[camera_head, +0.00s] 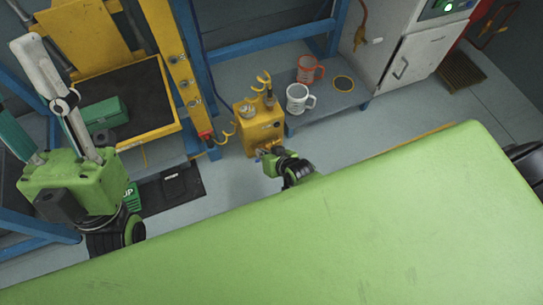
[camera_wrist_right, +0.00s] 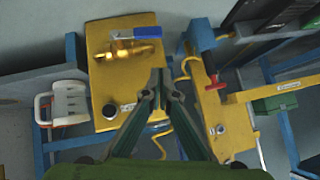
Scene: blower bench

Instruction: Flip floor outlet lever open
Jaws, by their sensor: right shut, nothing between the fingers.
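The floor outlet is a yellow box (camera_head: 262,128) standing on the floor left of a low shelf. In the right wrist view the yellow box (camera_wrist_right: 105,75) carries a brass valve (camera_wrist_right: 128,53) with a blue lever (camera_wrist_right: 147,33). My right gripper (camera_wrist_right: 160,74) is shut and empty, its fingertips over the box edge, near the brass valve and apart from the blue lever in that picture. In the head view my right gripper (camera_head: 266,153) is at the box's near side, where the lever is mostly hidden.
A white mug (camera_head: 297,98) and a red mug (camera_head: 308,71) stand on the low shelf (camera_head: 340,101) right of the box. A yellow post (camera_head: 178,75) with a red end rises at left. Yellow hooks stick up from the box. My large green body fills the foreground.

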